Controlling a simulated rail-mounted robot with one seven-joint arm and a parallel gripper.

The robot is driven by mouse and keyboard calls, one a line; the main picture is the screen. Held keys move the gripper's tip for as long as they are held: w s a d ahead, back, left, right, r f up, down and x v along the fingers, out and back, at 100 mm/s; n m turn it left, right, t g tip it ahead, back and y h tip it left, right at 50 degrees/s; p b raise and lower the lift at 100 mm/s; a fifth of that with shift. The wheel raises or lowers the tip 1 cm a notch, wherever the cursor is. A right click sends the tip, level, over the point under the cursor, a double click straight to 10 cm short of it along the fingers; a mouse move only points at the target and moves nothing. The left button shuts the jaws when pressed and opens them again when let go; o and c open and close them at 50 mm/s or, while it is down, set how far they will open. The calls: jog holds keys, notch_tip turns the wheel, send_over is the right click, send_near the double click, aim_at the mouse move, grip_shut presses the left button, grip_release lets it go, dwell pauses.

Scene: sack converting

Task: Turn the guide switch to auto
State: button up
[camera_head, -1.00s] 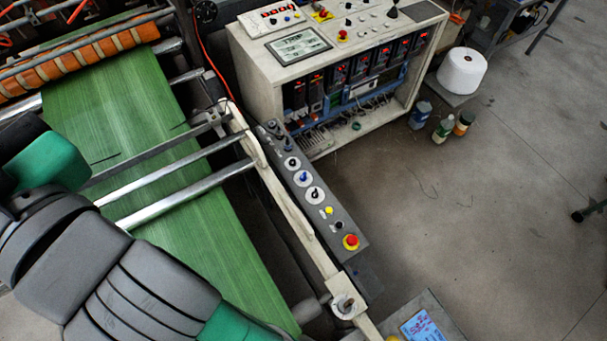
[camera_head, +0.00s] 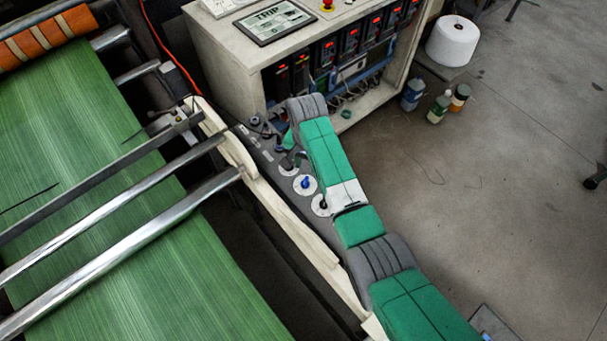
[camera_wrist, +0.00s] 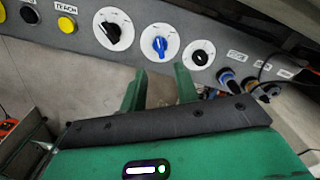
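A grey control panel (camera_wrist: 230,35) carries three rotary switches on white round plates: a large black knob (camera_wrist: 113,31), a blue knob (camera_wrist: 159,44) and a smaller black knob (camera_wrist: 200,54). I cannot tell from the lettering which is the guide switch. In the head view the blue knob (camera_head: 306,184) and a black knob (camera_head: 322,204) show beside my arm. My gripper (camera_wrist: 160,70) is open and empty. Its two green fingers point at the panel, with the blue knob beyond the gap; contact is not visible.
A yellow button (camera_wrist: 66,24) under a TEACH label and a black button (camera_wrist: 29,15) sit left of the knobs. Connectors with cables (camera_wrist: 245,86) are to the right. An open cabinet (camera_head: 225,60) stands behind the panel. Green web and metal rollers (camera_head: 130,250) lie left.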

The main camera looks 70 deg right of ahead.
aim_at(306, 180)
notch_tip(306, 180, down, 8)
jog(key=shift+a+r+b, duration=0.1)
jog(key=shift+r+b, duration=0.1)
jog(key=shift+b, duration=0.95)
grip_shut()
